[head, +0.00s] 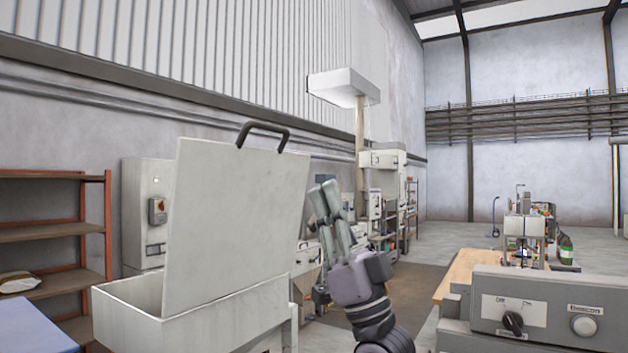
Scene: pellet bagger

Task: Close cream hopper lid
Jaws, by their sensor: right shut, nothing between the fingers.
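The cream hopper lid (232,220) stands raised and nearly upright over the open hopper (190,325), tilted slightly back. A dark handle (262,128) is fixed on its top edge. My right gripper (325,192) is just right of the lid, with its fingers pointing up and closed together, holding nothing. Its fingertips are below the handle's height and overlap the lid's right edge in the picture; I cannot tell whether they touch it. My left gripper is not in view.
A grey control panel (548,306) with a black knob and a beacon button is at the lower right. An orange-framed shelf (108,230) stands at the left, near a blue surface (35,328). A grey cabinet (140,215) is behind the hopper. Open floor lies beyond at the right.

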